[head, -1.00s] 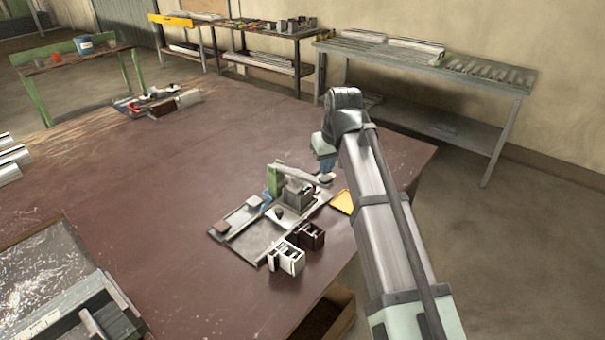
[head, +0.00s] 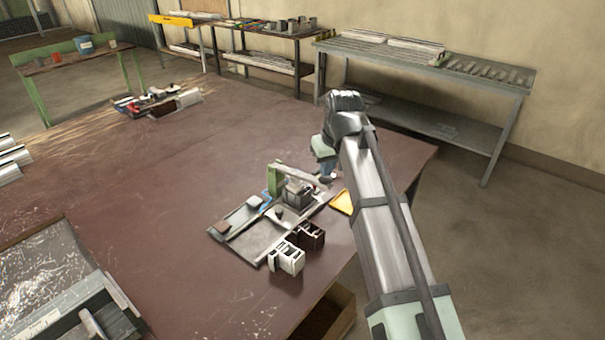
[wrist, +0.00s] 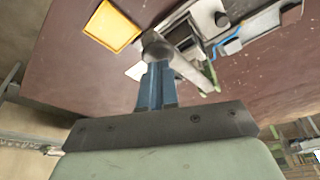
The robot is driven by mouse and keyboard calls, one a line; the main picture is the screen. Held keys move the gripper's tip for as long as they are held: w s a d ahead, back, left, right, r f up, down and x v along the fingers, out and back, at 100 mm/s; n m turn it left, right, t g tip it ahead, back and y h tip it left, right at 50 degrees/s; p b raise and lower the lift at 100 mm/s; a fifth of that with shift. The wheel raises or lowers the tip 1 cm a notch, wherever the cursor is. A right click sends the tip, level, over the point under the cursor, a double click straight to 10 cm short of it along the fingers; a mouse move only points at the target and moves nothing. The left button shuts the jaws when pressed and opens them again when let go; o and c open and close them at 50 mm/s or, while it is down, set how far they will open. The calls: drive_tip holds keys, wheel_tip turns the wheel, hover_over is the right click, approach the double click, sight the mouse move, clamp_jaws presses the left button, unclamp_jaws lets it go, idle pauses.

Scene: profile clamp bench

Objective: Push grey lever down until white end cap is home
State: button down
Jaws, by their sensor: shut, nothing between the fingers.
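The grey lever (head: 300,177) reaches right from a green upright on the clamp fixture and ends in a dark round knob (wrist: 157,46). It slopes slightly down toward the knob. My gripper (head: 327,171) is at the knob end, above it. In the wrist view, the blue fingers of my gripper (wrist: 156,70) are together and empty, with their tips at the knob; they look in contact, but I cannot be sure. A white slotted block (head: 288,259) stands at the fixture's front edge. I cannot tell whether the white end cap is seated in the fixture.
A dark brown block (head: 310,236) stands beside the white one. A yellow tray (head: 342,202) lies right of the fixture, also in the wrist view (wrist: 111,25). A blue bent handle (head: 266,203) is on the fixture.

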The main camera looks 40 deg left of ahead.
drive_tip(key=shift+f, duration=1.45)
drive_tip(key=shift+r, duration=0.1)
drive_tip(key=shift+r, duration=4.2)
